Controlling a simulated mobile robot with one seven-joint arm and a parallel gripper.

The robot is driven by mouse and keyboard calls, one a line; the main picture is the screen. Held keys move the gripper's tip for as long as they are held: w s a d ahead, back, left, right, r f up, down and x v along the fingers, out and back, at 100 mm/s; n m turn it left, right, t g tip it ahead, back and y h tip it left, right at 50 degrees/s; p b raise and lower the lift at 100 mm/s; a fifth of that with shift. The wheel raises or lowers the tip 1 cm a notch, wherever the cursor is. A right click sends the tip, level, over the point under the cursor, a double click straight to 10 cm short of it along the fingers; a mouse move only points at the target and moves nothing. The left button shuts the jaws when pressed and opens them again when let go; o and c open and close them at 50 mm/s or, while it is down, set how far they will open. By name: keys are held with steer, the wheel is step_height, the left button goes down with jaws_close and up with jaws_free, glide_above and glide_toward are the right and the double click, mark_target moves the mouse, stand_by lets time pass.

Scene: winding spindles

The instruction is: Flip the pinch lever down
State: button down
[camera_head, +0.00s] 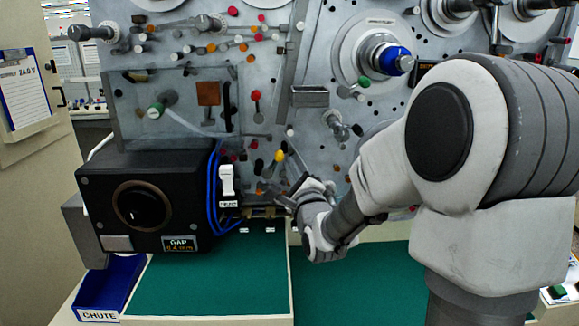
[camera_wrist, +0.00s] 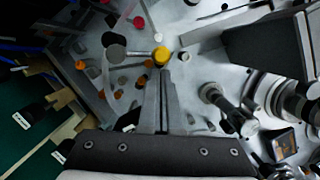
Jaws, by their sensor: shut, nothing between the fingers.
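A lever with a yellow tip (camera_head: 280,156) stands out from the grey machine panel, just up and left of my gripper (camera_head: 291,190). In the wrist view its round yellow knob (camera_wrist: 161,55) shows just past the fingertips (camera_wrist: 165,76). I cannot tell from this view whether the fingers touch it. A white upright lever or switch (camera_head: 227,180) sits at the right side of the black box, with a small label under it that I cannot read surely. I cannot tell which of the two is the pinch lever. My gripper is shut and empty, its fingers together pointing at the panel.
The black box (camera_head: 150,200) with a dial and a gap display stands left, with blue cables (camera_head: 212,195) beside it. Brass-coloured fittings (camera_head: 262,212) lie low by my gripper. Several pegs and rollers stick out from the panel. The green mat (camera_head: 210,285) is clear.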

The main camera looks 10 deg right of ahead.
mark_target(278, 155)
steer(key=shift+a+r+n+y+b, duration=0.3)
steer(key=shift+r+n, duration=0.1)
steer(key=shift+n, duration=0.6)
steer(key=n, duration=0.1)
steer(key=a+r+n+g+b, duration=0.1)
steer(key=n, duration=0.1)
steer(key=a+n, duration=0.1)
steer(key=n, duration=0.1)
steer(key=shift+w+r+b, duration=0.2)
steer(key=shift+r+b, duration=0.1)
steer(key=shift+r, duration=0.1)
steer(key=n, duration=0.1)
steer(key=a+n+b, duration=0.1)
steer(key=a+n+g, duration=0.1)
steer(key=shift+w+a+r+b, duration=0.15)
steer(key=shift+w+r+b, duration=0.1)
steer(key=shift+r+b, duration=0.1)
steer(key=shift+a, duration=0.1)
stand_by(0.6)
